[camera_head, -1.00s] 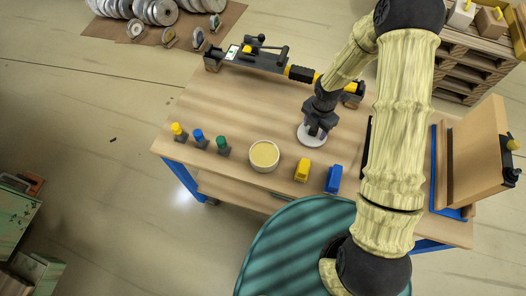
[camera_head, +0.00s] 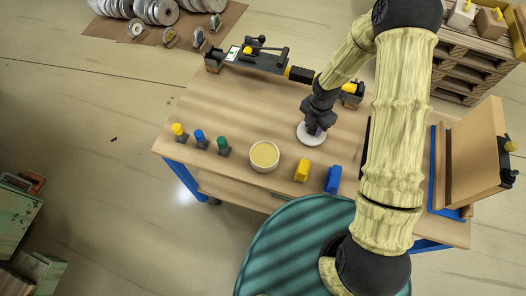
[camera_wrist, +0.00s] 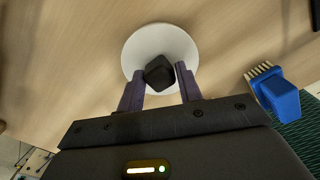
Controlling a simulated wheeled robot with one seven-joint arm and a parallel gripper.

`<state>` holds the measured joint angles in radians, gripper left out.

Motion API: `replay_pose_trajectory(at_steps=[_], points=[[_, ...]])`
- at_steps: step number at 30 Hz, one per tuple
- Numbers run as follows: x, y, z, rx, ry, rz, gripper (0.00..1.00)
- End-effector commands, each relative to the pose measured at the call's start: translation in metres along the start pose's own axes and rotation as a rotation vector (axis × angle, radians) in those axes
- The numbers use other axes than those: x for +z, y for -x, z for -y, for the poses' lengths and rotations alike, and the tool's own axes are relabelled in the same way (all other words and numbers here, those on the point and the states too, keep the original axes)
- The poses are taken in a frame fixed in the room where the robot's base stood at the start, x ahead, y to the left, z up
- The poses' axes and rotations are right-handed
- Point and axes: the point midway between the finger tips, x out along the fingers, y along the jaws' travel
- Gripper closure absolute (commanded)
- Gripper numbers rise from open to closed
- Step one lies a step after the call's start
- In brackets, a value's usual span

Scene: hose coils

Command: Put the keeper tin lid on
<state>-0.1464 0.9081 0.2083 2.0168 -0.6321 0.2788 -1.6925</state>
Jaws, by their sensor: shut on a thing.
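The keeper tin (camera_head: 264,156) stands open on the workbench near its front edge, a round white tin with a yellowish inside. The lid (camera_head: 311,134) is a white disc to the right of and behind the tin. In the wrist view the lid (camera_wrist: 150,45) shows a dark knob (camera_wrist: 159,72) at its middle. My gripper (camera_head: 318,124) is over the lid, with its two purple fingers on either side of the knob, shut on it. It also shows in the wrist view (camera_wrist: 160,82). I cannot tell whether the lid touches the bench. The lid and tin are apart.
A yellow brush (camera_head: 302,171) and a blue brush (camera_head: 333,180) stand near the front edge. Yellow, blue and green-topped pieces (camera_head: 200,140) line the left edge. A black fixture (camera_head: 262,59) lies at the back. An upright board (camera_head: 475,155) stands at the right.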

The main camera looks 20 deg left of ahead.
Motion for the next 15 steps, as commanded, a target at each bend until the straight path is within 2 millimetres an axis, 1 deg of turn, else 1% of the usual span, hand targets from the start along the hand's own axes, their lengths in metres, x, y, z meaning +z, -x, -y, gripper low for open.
replay_pose_trajectory(at_steps=[1, 15], points=[[0.000, 0.005, 0.000, 0.000, -0.001, 0.000, 0.86], [-0.003, 0.028, -0.003, -0.001, 0.009, 0.000, 0.87]])
